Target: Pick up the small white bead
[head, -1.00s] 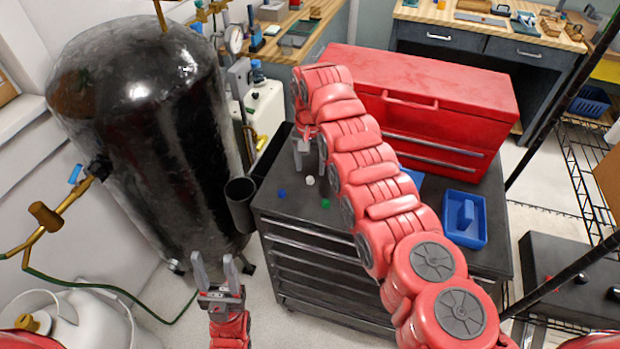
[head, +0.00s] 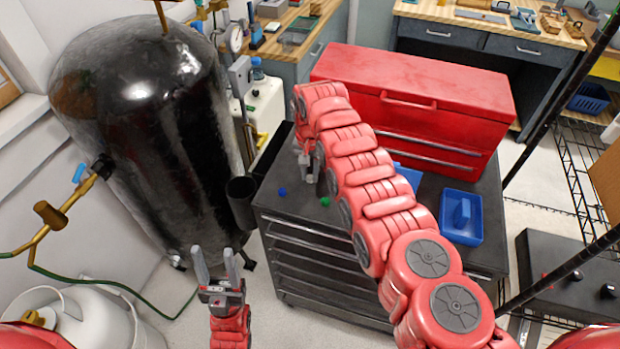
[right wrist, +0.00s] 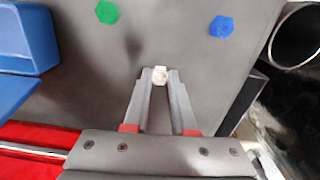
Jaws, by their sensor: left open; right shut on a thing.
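The small white bead (right wrist: 160,75) shows in the right wrist view between the tips of my right gripper (right wrist: 160,78), which is shut on it. In the head view my right gripper (head: 308,178) is low over the dark cabinet top, and the bead is hidden there. My left gripper (head: 217,268) is open and empty, in front of the cabinet and off to its left.
A blue bead (head: 282,192) and a green bead (head: 325,202) lie on the black cabinet top (head: 350,240). A blue tray (head: 462,236) sits at its right. A red toolbox (head: 420,100) stands behind. A dark tube (head: 241,190) and a black tank (head: 150,130) are at the left.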

